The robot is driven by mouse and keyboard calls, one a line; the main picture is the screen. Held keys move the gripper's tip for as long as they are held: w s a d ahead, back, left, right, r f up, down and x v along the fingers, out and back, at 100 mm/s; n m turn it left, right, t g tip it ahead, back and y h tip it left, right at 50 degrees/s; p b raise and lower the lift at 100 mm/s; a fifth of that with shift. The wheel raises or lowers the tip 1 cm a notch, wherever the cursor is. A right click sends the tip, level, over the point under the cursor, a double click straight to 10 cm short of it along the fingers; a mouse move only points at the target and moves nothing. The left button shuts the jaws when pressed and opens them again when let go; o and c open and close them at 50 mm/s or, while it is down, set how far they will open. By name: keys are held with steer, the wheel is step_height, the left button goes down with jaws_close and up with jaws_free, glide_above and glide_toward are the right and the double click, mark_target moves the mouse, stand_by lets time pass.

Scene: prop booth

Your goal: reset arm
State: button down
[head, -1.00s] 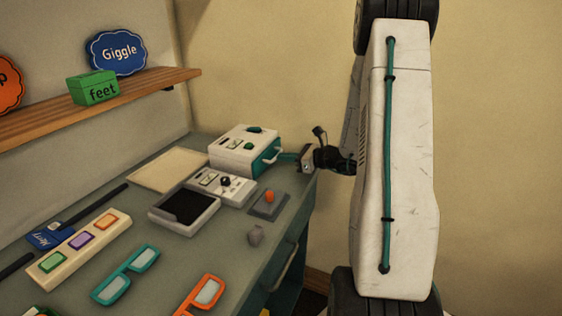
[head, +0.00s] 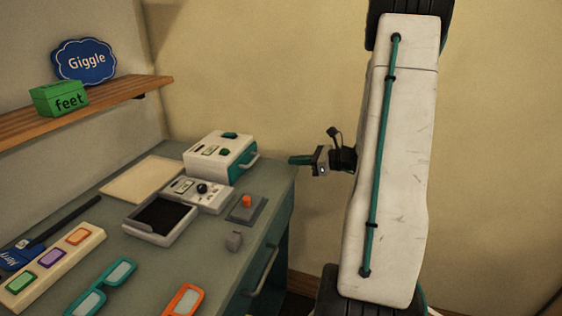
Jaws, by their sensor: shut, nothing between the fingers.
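My gripper (head: 301,160) shows in the head view, with teal fingers pointing left from a dark wrist. The fingers are shut and hold nothing. It hangs beyond the right edge of the grey table (head: 200,262), a little right of a white and teal box (head: 220,157), with a gap between them. My white arm link with a teal cable stands upright at the right and hides part of the arm.
On the table are a white control unit (head: 202,194), a black-topped tray (head: 160,222), an orange-button box (head: 247,208), a button strip (head: 52,259) and glasses frames. A shelf (head: 90,106) carries a green "feet" block (head: 60,98) and a blue "Giggle" sign (head: 85,62).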

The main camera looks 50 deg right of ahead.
steer(key=shift+v, duration=0.95)
steer(key=s+a+r+n+g+y, duration=0.1)
steer(key=s+a+r+n+g, duration=0.1)
steer(key=s+a+n+g, duration=0.55)
steer(key=s+a+r+n+g+y, duration=0.15)
steer(key=a+n+g, duration=0.35)
steer(key=a+n, duration=0.6)
steer(key=s+a+r+n+h, duration=0.4)
steer(key=s+a+n, duration=0.1)
steer(key=a+n, duration=0.1)
steer(key=s+a+r+n+h, duration=0.5)
steer(key=a+n, duration=0.1)
steer(key=a, duration=0.3)
steer(key=shift+s+r, duration=0.25)
steer(key=shift+r, duration=0.1)
